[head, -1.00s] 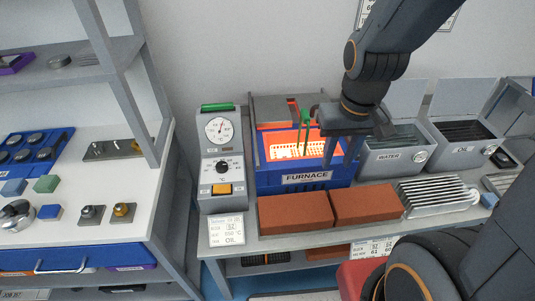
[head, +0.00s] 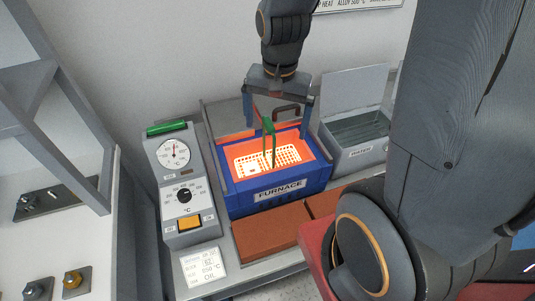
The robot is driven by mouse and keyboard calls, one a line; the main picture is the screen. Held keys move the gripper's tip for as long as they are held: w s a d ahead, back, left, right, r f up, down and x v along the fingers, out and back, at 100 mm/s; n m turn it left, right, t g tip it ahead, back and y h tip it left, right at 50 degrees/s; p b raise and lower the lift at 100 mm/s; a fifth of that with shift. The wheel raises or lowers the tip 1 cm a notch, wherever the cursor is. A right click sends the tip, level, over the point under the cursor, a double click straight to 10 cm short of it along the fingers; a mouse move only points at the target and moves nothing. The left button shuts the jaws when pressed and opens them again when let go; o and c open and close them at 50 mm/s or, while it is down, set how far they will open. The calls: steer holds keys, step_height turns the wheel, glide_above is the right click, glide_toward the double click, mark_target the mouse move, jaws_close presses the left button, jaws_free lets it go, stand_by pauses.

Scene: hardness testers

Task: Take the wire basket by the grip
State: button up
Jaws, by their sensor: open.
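The wire basket (head: 246,158) glows pale inside the blue furnace (head: 232,198), whose chamber is lit orange. Its upright handle ends in a green grip (head: 268,127) above the basket. My gripper (head: 275,128) is above the furnace, pointing down, with its two fingers wide apart. The green grip shows between the fingers in the picture; I cannot tell whether it lies at their exact depth. No contact between the fingers and the grip is visible.
A control box (head: 181,183) with dials stands left of the furnace. The grey water tank (head: 352,156), with its lid raised, stands to the right. Red-brown bricks (head: 268,232) lie in front. My arm hides the right side.

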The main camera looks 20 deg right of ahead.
mark_target(270, 122)
steer(key=w+m, duration=0.1)
steer(key=m, duration=0.1)
steer(key=w+f+m, duration=0.1)
steer(key=m, duration=0.1)
steer(key=w+m, duration=0.1)
steer(key=m, duration=0.1)
steer(key=shift+w+d+f+m+g+p, duration=0.1)
steer(key=shift+w+f+m+g+p, duration=0.1)
steer(key=shift+f+m+g+p, duration=0.15)
steer(key=w+m, duration=0.1)
steer(key=m, duration=0.1)
steer(key=f+m, duration=0.1)
steer(key=m, duration=0.1)
steer(key=shift+w, duration=0.35)
step_height(270, 122, down, 8)
steer(key=p, duration=0.3)
steer(key=shift+c, duration=0.5)
steer(key=c, duration=1.8)
steer(key=shift+r, duration=0.15)
